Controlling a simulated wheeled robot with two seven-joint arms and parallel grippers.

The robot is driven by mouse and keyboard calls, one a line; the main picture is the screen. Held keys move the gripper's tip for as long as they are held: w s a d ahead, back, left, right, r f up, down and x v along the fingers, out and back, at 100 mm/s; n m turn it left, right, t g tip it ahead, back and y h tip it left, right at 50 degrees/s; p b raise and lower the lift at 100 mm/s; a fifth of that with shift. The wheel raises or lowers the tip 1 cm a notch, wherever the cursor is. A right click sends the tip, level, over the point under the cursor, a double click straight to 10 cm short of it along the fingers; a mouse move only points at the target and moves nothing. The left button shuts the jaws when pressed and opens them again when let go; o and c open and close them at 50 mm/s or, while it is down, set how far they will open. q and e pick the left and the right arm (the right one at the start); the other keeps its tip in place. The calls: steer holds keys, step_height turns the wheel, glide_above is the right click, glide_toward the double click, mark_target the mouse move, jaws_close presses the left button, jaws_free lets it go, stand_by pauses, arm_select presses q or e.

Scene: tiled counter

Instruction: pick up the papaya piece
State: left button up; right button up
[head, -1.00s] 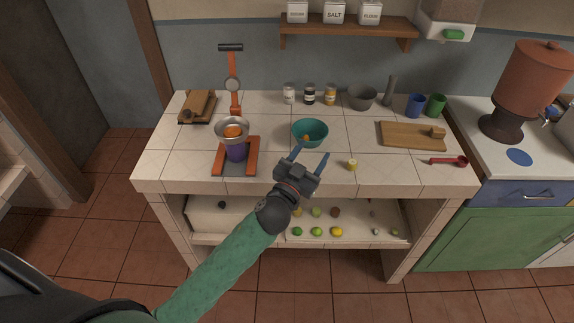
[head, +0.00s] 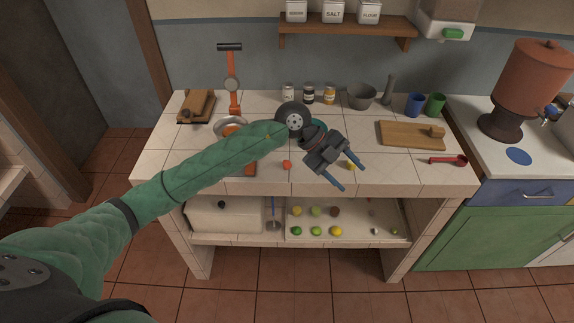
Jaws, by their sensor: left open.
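My left gripper (head: 351,177) is open, its two fingers pointing down and right over the front of the tiled counter. A small yellow piece (head: 351,165) lies on the counter and shows beside the upper finger, partly covered by it. A small orange-red piece (head: 287,164) lies on the counter left of the gripper, below my forearm. I cannot tell which of these, if either, is the papaya piece. The teal bowl (head: 319,126) is mostly hidden behind my wrist, so its contents cannot be seen. My right gripper is not in view.
Jars (head: 308,94), a grey bowl (head: 361,97) and cups (head: 415,105) stand at the back. My arm partly covers the juicer (head: 229,124). Several fruits lie on the lower shelf (head: 360,222).

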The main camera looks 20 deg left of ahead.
arm_select(q)
steer(key=w+a+f+n+y, duration=0.1)
steer(key=w+a+y, duration=0.1)
steer(key=a, duration=0.2)
steer(key=w+a+f+y, duration=0.1)
steer(key=w+a+y, duration=0.1)
steer(key=a+y, duration=0.15)
step_height(320, 180, up, 2)
steer(key=n+t+y, duration=0.1)
steer(key=n+y, duration=0.2)
steer(key=y, duration=0.2)
glide_above(287, 162)
steer(key=shift+d+h, duration=0.15)
steer(key=shift+h, duration=0.1)
steer(key=shift+a, duration=0.25)
steer(key=shift+f, duration=0.3)
steer(key=shift+f+p, duration=0.45)
steer(key=shift+f, duration=0.35)
step_height(287, 162, down, 4)
steer(key=p, duration=0.3)
steer(key=shift+d+f, duration=0.15)
steer(key=shift+f, duration=0.6)
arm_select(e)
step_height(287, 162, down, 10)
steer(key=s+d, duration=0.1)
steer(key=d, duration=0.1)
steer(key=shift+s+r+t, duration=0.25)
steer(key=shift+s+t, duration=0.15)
